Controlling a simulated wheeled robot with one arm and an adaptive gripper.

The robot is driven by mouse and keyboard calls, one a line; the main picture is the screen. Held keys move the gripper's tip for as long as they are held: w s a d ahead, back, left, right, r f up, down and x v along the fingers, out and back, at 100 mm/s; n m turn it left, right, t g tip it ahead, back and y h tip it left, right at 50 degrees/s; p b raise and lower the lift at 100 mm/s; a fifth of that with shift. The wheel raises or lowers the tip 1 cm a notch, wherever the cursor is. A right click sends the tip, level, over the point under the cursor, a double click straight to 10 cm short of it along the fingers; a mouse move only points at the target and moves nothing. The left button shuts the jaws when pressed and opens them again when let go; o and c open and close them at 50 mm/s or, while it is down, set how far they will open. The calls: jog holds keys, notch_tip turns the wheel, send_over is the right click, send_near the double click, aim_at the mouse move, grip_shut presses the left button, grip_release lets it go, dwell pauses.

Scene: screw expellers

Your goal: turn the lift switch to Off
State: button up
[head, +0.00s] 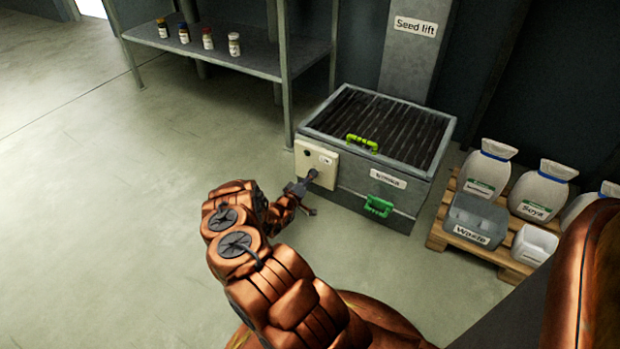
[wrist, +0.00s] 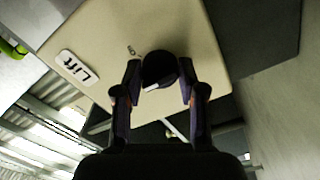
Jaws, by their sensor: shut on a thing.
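The lift switch is a round black knob (wrist: 158,71) with a white mark, on a beige panel (wrist: 190,25) in the wrist view. A label reading "Lift" (wrist: 77,69) is on the panel to its left, and a small mark shows just above the knob. In the head view the beige panel (head: 316,163) is on the left front of the seed lift's metal box (head: 345,192). My gripper (wrist: 160,80) has its two fingers on either side of the knob, shut on it.
The box has a grated top (head: 385,122), a lime handle (head: 361,143) and a green handle (head: 378,206). A metal shelf (head: 225,55) with small bottles stands behind left. A pallet (head: 472,243) with white sacks and a grey Waste bin (head: 477,219) is at right. The left floor is clear.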

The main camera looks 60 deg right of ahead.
jog(key=o, duration=1.1)
jog(key=shift+o, duration=0.2)
jog(key=a, duration=1.2)
jog(key=shift+s, duration=0.3)
